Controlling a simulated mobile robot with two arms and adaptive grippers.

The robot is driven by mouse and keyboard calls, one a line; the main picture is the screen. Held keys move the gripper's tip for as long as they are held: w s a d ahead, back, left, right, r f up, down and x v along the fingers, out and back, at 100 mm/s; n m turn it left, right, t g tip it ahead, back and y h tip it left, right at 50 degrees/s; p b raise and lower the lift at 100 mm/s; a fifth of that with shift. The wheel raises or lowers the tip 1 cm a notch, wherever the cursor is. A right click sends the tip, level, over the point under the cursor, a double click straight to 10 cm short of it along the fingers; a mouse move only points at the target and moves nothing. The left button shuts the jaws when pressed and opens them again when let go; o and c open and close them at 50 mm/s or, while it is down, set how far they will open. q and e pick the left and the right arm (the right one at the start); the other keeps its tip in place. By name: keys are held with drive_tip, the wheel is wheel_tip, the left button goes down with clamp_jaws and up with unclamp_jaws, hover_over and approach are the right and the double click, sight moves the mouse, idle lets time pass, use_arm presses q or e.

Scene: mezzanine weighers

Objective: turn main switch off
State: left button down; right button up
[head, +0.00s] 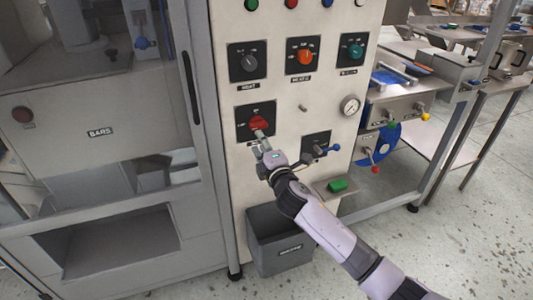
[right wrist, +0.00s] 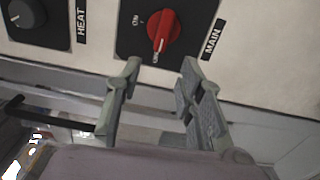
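The main switch is a red rotary knob (head: 259,122) on a black plate in the middle of the cream panel. In the right wrist view the red knob (right wrist: 165,32) is just ahead of my fingertips, beside the MAIN label. Its white mark points towards the lower marking there, which I cannot read surely. My right gripper (head: 263,142) is just below the knob in the head view and partly hides the plate's lower edge. In the right wrist view the fingers of this gripper (right wrist: 161,66) are apart with nothing between them. My left gripper is not in view.
The HEAT dial (head: 249,62), an orange dial (head: 305,56) and a teal dial (head: 351,50) sit above. A grey bin (head: 277,226) stands below.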

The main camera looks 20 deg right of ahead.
drive_tip(key=s, duration=0.5)
drive_tip(key=shift+d, duration=0.1)
drive_tip(key=shift+w, duration=0.1)
drive_tip(key=s+d+f+m+g, duration=0.2)
drive_tip(key=f, duration=0.8)
drive_tip(key=s+d+f+m+g, duration=0.1)
drive_tip(key=f+m+g, duration=0.1)
drive_tip(key=f, duration=0.9)
drive_tip(key=s+d+f+m+g+h, duration=0.1)
drive_tip(key=s+f+m+g, duration=0.15)
drive_tip(key=s+f, duration=0.65)
drive_tip(key=s+d+f+m+g, duration=0.1)
drive_tip(key=s+f+m+g, duration=0.3)
drive_tip(key=f, duration=0.8)
drive_tip(key=s+f+m+g, duration=0.2)
drive_tip(key=s+f, duration=0.4)
drive_tip(key=s, duration=0.8)
drive_tip(key=s+a+f+m+g, duration=0.1)
drive_tip(key=s+f+g, duration=0.1)
drive_tip(key=s+f, duration=0.5)
drive_tip(key=s+a+f+m+g, duration=0.1)
drive_tip(key=s+f, duration=0.6)
drive_tip(key=s, duration=1.3)
drive_tip(key=shift+s+m+g, duration=0.3)
drive_tip(key=shift+m+g, duration=0.45)
drive_tip(key=shift+m, duration=0.1)
drive_tip(key=shift+a, duration=0.1)
